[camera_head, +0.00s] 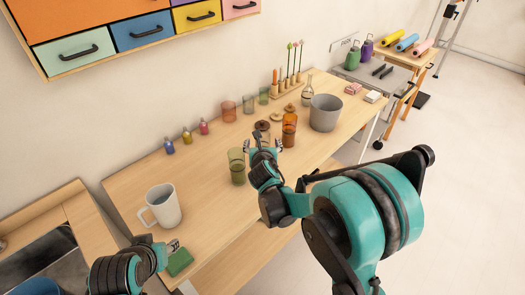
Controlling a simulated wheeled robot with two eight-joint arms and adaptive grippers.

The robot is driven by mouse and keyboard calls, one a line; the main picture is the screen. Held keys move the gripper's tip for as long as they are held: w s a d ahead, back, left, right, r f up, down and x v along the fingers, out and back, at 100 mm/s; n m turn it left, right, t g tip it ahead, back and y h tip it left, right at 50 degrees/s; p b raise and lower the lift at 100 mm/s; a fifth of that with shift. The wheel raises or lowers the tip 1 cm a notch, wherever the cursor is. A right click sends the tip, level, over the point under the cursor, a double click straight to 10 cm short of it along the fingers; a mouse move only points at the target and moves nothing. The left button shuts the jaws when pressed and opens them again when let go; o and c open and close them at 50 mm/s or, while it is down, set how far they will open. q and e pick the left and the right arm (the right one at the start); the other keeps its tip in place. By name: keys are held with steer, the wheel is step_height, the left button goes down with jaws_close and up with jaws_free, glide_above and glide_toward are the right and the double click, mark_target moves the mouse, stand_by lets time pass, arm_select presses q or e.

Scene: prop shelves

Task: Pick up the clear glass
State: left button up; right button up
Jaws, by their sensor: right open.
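Several drinking glasses stand on the wooden table. A greyish, nearly clear glass (249,105) is at the back by the wall, between an orange glass (228,111) and a green glass (264,96). A taller olive-green glass (237,167) stands closer to me, just left of my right gripper. My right gripper (263,142) is open with nothing seen between its fingers, in front of a brown jar. I cannot tell whether it touches anything. My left gripper (174,246) is low at the table's near left, by a green sponge (179,262); its fingers are too small to read.
A white mug (162,206) stands at left. An amber bottle (289,126), a brown jar (262,131) and a grey bucket (325,112) crowd the area beyond my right gripper. Small colored bottles (186,136) line the wall. Drawers (145,30) hang above. The table's middle left is clear.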

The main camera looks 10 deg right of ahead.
steer(key=b+x, duration=0.2)
steer(key=x, duration=0.4)
jaws_close()
